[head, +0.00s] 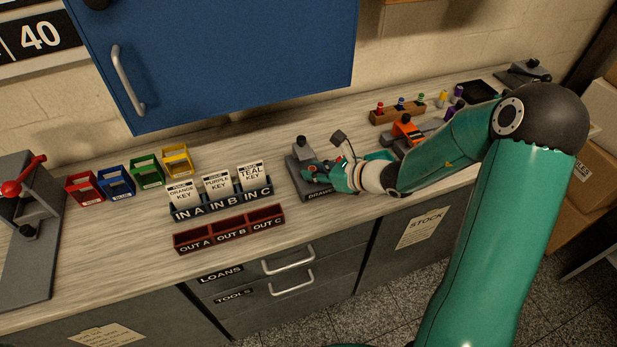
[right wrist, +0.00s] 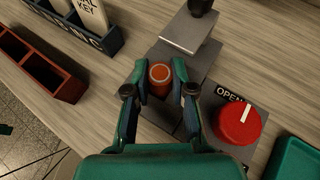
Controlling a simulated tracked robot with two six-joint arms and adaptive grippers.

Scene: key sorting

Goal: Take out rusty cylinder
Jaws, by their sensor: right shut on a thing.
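A rusty orange-brown cylinder (right wrist: 160,73) sits upright between the fingertips of my right gripper (right wrist: 160,86) in the right wrist view. The fingers are shut on its sides and only its round top and front show. It is over or in a grey fixture (right wrist: 188,62); I cannot tell whether its lower end is still inside. A red dial (right wrist: 239,123) with a white pointer stands beside the gripper, by an OPEN label. In the head view my right gripper (head: 322,174) is at the grey fixture (head: 300,160) and hides the cylinder. My left gripper is not in view.
The IN A, B, C rack (head: 220,205) with key cards and the red OUT tray (head: 230,232) stand left of the fixture. Coloured bins (head: 116,182) are farther left. A wooden block with coloured pegs (head: 398,112) is behind right. Bare counter lies in front of the bins.

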